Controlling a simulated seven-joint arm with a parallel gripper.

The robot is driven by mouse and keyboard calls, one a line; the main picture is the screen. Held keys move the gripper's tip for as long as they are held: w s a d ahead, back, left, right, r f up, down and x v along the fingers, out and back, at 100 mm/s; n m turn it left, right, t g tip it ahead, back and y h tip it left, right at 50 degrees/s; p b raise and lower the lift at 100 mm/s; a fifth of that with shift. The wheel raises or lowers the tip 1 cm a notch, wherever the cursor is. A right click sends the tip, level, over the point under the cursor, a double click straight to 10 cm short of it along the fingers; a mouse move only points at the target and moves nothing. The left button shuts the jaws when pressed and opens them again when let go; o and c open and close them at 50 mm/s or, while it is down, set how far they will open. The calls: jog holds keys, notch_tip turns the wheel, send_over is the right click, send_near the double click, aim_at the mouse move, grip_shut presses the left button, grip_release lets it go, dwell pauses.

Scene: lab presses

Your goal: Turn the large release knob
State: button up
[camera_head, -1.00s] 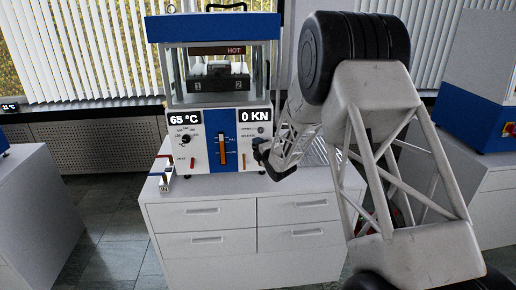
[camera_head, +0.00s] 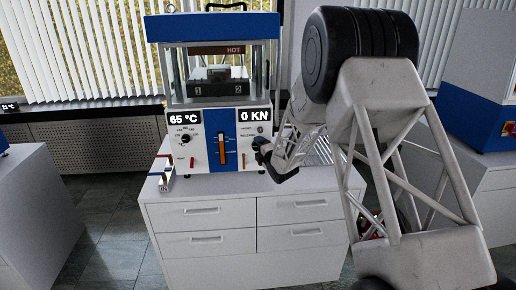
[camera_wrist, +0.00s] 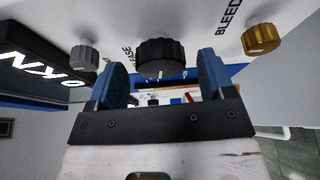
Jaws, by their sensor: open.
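The large black release knob (camera_wrist: 161,56) has a ribbed edge and sticks out from the white press front in the wrist view. The letters "EASE" show beside it. My gripper (camera_wrist: 160,76) has two blue fingers, spread wide and empty, one on each side of the knob's line. The knob appears centred between them, near the fingertips, with gaps on both sides. I cannot tell how far the fingers reach along it. In the head view my gripper (camera_head: 265,153) is at the press's lower right front and hides the large knob.
A small grey knob (camera_wrist: 85,54) is left of the black knob, and a gold knob (camera_wrist: 261,39) by "BLEED" is right. The press (camera_head: 213,130) reads 65 °C and 0 KN and stands on a white cabinet (camera_head: 245,220). An orange lever (camera_head: 222,152) is left of my gripper.

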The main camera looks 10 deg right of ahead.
jog(key=v, duration=0.6)
dwell(0.6)
jog(key=s+d+r+m+g+h, duration=0.3)
jog(key=s+r+m, duration=0.35)
jog(key=s, duration=0.45)
jog(key=s+d+r+m+g+h, duration=0.35)
jog(key=s+r+m, duration=0.35)
jog(key=s, duration=0.4)
jog(key=s+r+m+g, duration=0.1)
jog(key=s+m+g, duration=0.2)
jog(key=s, duration=1.5)
jog(key=s+a+r+m+g, duration=0.1)
jog(key=s+m+g, duration=0.3)
jog(key=s, duration=1.4)
jog(key=r+m, duration=0.1)
jog(key=m, duration=0.2)
jog(key=shift+a, duration=0.15)
dwell(0.5)
